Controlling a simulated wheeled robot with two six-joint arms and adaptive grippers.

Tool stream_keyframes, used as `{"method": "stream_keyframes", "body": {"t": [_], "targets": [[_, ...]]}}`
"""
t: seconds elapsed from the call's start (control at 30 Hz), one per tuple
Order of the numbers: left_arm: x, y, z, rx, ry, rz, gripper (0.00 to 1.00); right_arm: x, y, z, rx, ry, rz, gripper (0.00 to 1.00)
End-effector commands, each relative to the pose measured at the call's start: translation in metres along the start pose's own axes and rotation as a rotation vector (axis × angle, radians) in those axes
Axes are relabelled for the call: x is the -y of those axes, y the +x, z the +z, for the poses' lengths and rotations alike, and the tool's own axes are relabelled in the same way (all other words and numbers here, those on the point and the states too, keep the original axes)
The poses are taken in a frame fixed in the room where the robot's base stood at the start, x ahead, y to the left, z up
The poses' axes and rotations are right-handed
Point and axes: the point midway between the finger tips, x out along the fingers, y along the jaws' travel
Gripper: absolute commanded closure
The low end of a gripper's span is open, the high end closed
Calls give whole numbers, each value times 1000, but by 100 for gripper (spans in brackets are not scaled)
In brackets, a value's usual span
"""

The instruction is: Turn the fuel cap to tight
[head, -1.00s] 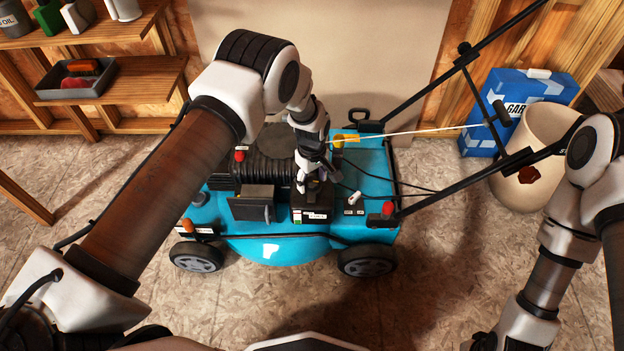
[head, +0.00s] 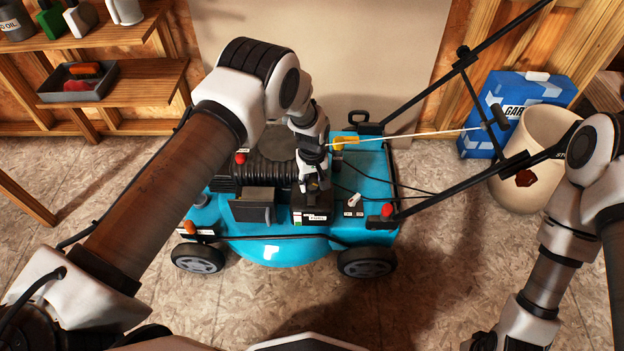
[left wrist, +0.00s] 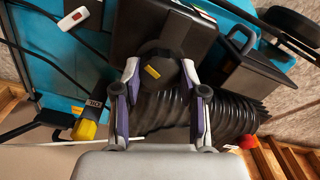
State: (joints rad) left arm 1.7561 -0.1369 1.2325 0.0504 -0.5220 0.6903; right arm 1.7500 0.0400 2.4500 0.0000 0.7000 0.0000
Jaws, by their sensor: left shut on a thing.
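The fuel cap (left wrist: 168,62) is a dark round knob with a yellow mark, on top of the black fuel tank (head: 311,215) of the blue mower (head: 275,248). The black tank also shows behind the cap in the left wrist view (left wrist: 128,28). My left gripper (head: 312,186) reaches down onto the cap from above. In the left wrist view its two fingers (left wrist: 160,80) stand on either side of the cap, shut on it. In the head view the gripper hides most of the cap. Tight or loose marks cannot be read. My right gripper is outside the picture.
A yellow-handled part (head: 345,142) with a pale rod lies just right of my left gripper. The mower's black handle bars (head: 490,175) rise to the right. A blue box (head: 513,100) and a cream bin (head: 525,150) stand at the right. The floor in front is clear.

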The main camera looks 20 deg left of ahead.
Motion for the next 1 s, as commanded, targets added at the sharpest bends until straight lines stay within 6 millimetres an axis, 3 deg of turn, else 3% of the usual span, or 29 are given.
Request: {"method": "stream_keyframes", "body": {"t": [1.0], "targets": [[0,0,0,2,930,-1,93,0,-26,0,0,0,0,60]]}}
